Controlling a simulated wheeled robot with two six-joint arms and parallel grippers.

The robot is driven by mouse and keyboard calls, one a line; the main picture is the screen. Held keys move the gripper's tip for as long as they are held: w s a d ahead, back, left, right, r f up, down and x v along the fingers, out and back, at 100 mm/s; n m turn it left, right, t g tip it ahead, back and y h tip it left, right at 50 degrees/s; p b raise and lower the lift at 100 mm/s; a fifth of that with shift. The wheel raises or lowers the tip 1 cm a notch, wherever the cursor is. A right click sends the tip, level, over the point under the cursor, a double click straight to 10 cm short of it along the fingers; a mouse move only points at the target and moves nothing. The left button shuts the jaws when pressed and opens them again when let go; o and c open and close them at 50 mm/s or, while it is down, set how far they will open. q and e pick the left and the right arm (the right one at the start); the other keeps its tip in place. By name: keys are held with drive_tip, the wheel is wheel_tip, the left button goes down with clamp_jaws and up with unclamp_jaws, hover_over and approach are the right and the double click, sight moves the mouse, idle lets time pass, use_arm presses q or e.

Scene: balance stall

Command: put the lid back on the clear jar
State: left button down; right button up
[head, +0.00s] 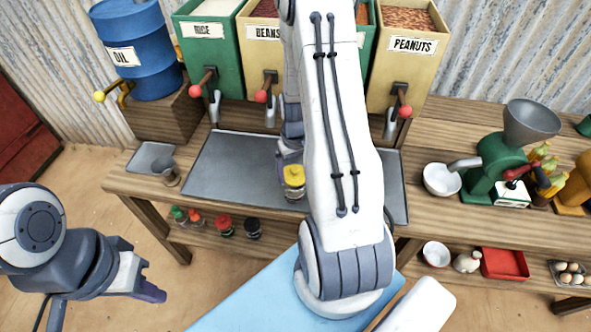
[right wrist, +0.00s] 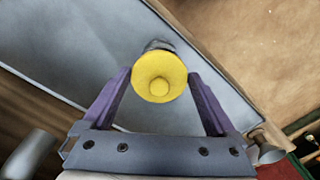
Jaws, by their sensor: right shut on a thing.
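The clear jar (head: 294,189) stands on the grey metal tray on the counter, partly hidden by my right arm. The yellow lid (head: 294,173) is at its mouth; I cannot tell whether it is fully seated. In the right wrist view the round yellow lid (right wrist: 160,78) sits between my right gripper's purple fingertips (right wrist: 159,82), with a small grey part of the jar (right wrist: 158,45) behind it. My right gripper (head: 290,158) is shut on the lid. My left gripper (head: 143,278) hangs in front of the counter at lower left, away from everything; its jaw opening is unclear.
The grey tray (head: 225,175) is mostly bare left of the jar. A metal cup (head: 168,172) stands left of it. Dispensers with red-knobbed levers (head: 262,96) overhang the back. A white bowl (head: 441,180) and green grinder (head: 498,165) stand right.

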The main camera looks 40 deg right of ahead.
drive_tip(key=shift+f, duration=0.1)
idle(0.8)
drive_tip(key=o, duration=0.9)
drive_tip(key=shift+o, duration=0.2)
drive_tip(key=shift+r+p, duration=3.15)
drive_tip(key=shift+r, duration=0.4)
drive_tip(key=shift+c, duration=0.3)
clamp_jaws()
